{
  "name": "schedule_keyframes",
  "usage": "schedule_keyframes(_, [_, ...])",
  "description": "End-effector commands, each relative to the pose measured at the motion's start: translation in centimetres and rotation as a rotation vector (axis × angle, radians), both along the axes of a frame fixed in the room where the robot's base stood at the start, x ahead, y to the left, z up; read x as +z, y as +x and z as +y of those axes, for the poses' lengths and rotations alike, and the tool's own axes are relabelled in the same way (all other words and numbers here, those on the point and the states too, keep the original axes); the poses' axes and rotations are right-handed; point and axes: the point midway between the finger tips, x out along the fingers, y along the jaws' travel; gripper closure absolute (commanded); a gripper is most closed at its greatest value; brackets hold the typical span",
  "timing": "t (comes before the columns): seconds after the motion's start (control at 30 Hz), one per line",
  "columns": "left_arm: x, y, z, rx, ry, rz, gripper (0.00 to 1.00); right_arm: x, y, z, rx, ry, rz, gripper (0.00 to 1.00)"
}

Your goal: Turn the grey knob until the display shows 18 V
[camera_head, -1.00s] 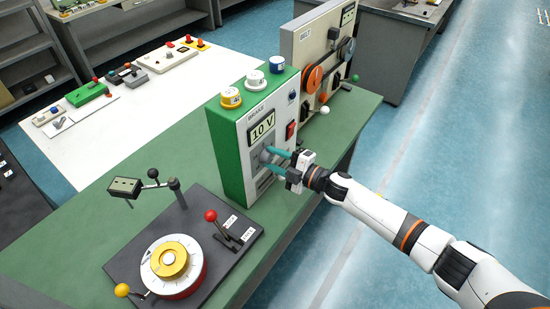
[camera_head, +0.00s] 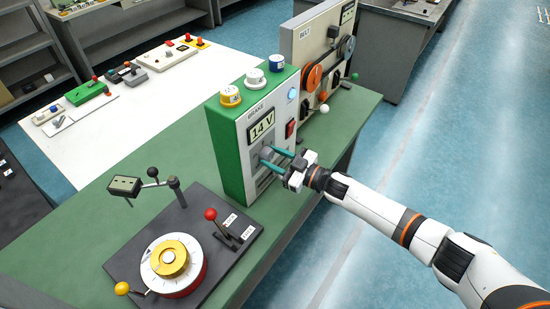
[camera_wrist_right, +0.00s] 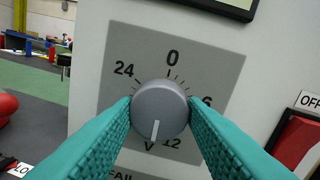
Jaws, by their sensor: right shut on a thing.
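The grey knob (camera_head: 266,154) is on the front of the green-and-white box (camera_head: 228,155). The display (camera_head: 261,127) above it reads 14 V. My right gripper (camera_wrist_right: 160,108) is shut on the knob, one teal finger on each side. In the right wrist view the knob (camera_wrist_right: 160,104) sits on a grey dial plate (camera_wrist_right: 205,65) marked 0, 6, 12 and 24. Its white pointer line points down, slightly left, just past the 12. The 18 mark is not visible there. My left gripper is out of view.
A blue lamp (camera_head: 292,94) glows on the box, above a red switch (camera_head: 290,129) labelled OFF. The belt panel (camera_head: 312,45) stands behind. A dark base (camera_head: 125,262) with a yellow-and-red dial and levers lies in front.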

Motion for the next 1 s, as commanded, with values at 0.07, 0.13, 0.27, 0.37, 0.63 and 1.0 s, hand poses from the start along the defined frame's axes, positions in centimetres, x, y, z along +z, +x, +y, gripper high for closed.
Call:
schedule_keyframes(0.07, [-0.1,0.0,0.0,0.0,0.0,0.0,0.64,-0.2,0.0,-0.1,0.0,0.041,0.058,0.84])
schedule_keyframes(0.13, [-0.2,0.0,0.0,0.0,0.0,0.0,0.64,-0.2,0.0,-0.1,-0.001,0.08,0.114,0.84])
schedule_keyframes(0.27, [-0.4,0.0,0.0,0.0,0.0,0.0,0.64,-0.3,-0.1,0.0,0.0,0.153,0.213,0.84])
schedule_keyframes(0.37, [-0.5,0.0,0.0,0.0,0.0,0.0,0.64,-0.3,-0.1,0.0,0.0,0.207,0.29,0.84])
schedule_keyframes(0.63, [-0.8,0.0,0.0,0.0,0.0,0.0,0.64,-0.3,-0.1,0.0,0.0,0.344,0.478,0.84])
schedule_keyframes(1.0, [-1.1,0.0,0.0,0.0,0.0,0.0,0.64,-0.3,-0.1,0.0,-0.001,0.462,0.64,0.84])
